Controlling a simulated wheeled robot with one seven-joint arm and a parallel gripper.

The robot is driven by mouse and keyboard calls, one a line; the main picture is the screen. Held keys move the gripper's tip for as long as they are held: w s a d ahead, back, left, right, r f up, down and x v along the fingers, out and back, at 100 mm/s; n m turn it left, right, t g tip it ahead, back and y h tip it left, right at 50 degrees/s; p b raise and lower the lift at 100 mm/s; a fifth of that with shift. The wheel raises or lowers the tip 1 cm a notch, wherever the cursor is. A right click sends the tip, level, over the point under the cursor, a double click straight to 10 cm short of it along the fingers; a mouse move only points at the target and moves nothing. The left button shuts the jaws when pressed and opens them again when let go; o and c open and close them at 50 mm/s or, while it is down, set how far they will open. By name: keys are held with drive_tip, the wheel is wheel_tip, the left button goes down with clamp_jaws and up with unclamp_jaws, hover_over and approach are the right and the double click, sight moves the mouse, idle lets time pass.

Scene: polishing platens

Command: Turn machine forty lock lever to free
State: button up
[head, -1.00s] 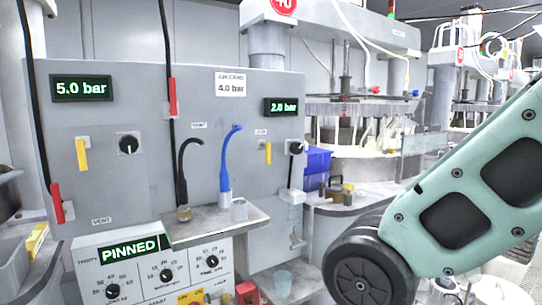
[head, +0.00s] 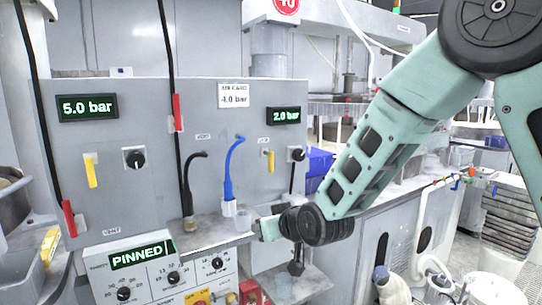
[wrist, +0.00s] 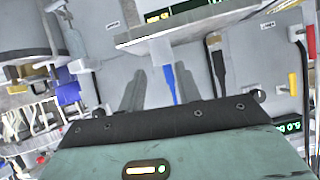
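The red 40 sign (head: 285,5) tops the machine behind the panel. Two yellow levers hang down on the grey panel (head: 130,205): the left one (head: 91,170) under the 5.0 bar display, the right one (head: 270,161) under the 2.0 bar display. Red levers (head: 68,218) sit on black lines. The labels are too small to tell which is machine forty's lock lever. My gripper (head: 262,229) is low before the panel, beside the shelf and below the right yellow lever. In the wrist view, its fingers (wrist: 163,88) are apart with nothing held; the left yellow lever (wrist: 292,83) shows at the right.
A PINNED display (head: 140,254) sits above dials below. A blue bin (head: 319,162) stands right of the panel.

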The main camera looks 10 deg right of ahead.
drive_tip(key=w+d+r+m+t+h+p, duration=0.25)
drive_tip(key=w+d+r+t, duration=0.35)
drive_tip(key=w+d, duration=0.35)
drive_tip(key=p, duration=0.7)
approach(272, 166)
drive_tip(key=shift+n+y, duration=0.25)
drive_tip(key=shift+n, duration=0.1)
drive_tip(key=w, duration=0.6)
drive_tip(key=w+a, duration=0.1)
drive_tip(key=w, duration=0.2)
drive_tip(key=shift+w+a+f, duration=0.1)
drive_tip(key=shift+w+f, duration=0.05)
drive_tip(key=shift+w, duration=0.75)
clamp_jaws()
